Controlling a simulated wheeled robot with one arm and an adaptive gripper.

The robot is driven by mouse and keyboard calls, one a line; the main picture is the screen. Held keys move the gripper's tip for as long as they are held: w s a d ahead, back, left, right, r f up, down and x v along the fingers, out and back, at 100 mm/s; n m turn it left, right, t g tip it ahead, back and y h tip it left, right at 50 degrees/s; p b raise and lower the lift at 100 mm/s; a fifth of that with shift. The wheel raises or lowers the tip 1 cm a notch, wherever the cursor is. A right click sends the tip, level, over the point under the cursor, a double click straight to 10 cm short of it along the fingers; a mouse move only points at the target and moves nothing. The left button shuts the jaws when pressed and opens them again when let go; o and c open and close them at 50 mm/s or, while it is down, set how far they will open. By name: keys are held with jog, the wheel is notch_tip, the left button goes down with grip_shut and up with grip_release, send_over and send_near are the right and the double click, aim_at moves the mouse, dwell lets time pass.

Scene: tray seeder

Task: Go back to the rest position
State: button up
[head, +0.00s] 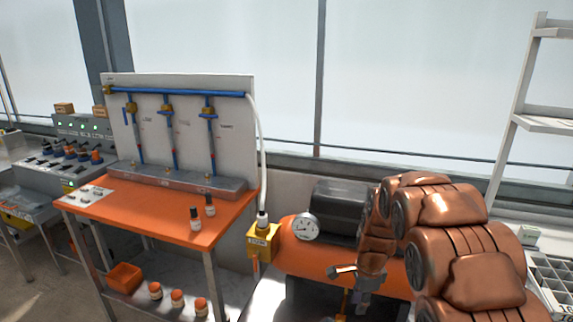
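My bronze arm is folded at the right of the head view, in front of an orange tank (290,258). My gripper (350,288) is at the lower centre right, below the arm's wrist. Its grey parts are small and partly lost against the dark shape behind them, so I cannot tell whether it is open or shut. I see no object clearly held in it.
A yellow valve box (262,243) and round gauge (306,227) are beside the tank. A control console (65,160) is left, white shelving (540,122) right.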

jog(key=s+a+r+n, duration=0.1)
jog(key=s+r+n, duration=0.35)
jog(key=s, duration=0.35)
jog(key=s+r+n, duration=0.3)
jog(key=s+r, duration=0.3)
jog(key=s, duration=0.2)
jog(key=s+r+n+g, duration=0.1)
jog(key=s+r+n, duration=0.2)
jog(key=s+n, duration=0.6)
jog(key=s, duration=1.2)
jog(key=shift+a+r+g+h, duration=0.2)
jog(key=shift+r+g+h, duration=0.1)
jog(key=shift+g, duration=0.1)
